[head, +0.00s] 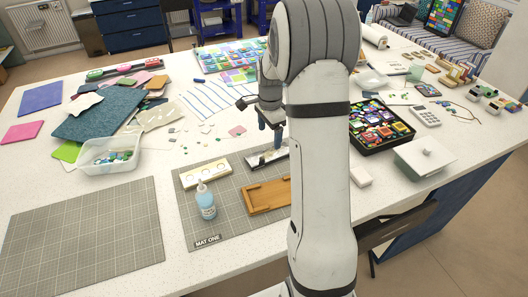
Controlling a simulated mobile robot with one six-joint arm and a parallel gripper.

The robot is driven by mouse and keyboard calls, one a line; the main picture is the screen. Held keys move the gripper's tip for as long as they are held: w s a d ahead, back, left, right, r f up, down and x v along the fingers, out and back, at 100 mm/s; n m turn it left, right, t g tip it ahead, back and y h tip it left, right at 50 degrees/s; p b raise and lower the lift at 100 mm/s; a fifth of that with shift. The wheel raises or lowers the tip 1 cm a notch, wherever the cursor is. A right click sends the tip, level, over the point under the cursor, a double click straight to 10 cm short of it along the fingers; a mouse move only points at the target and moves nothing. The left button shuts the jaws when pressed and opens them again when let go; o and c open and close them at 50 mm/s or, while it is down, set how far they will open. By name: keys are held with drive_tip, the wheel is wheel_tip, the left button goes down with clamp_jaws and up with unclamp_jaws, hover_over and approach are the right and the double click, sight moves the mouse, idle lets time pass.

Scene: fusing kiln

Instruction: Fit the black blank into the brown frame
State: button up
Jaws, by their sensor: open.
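The brown frame (252,204) lies flat on the grey gridded mat, partly hidden on its right by my arm. What looks like the black blank (262,160) lies behind it on the mat, together with a pale or shiny strip; glare and my gripper make its outline hard to tell. My gripper (272,140) points down at the blank's right half, fingers apart. Whether the fingers touch the blank or hover above it cannot be told from this view.
A black tray (366,148) of coloured pieces and a white lidded box (425,158) are right. The left mat (85,235) is bare.

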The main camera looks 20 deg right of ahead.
sight(269, 154)
drive_tip(key=f, duration=0.2)
drive_tip(key=f+p, duration=0.1)
drive_tip(key=f, duration=0.2)
drive_tip(key=f+p, duration=0.1)
drive_tip(key=f, duration=0.2)
drive_tip(key=shift+s+a, duration=0.1)
drive_tip(key=shift+s, duration=0.15)
drive_tip(key=shift+r, duration=0.1)
drive_tip(key=shift+c, duration=0.3)
drive_tip(key=c, duration=1.3)
drive_tip(key=shift+o, duration=0.2)
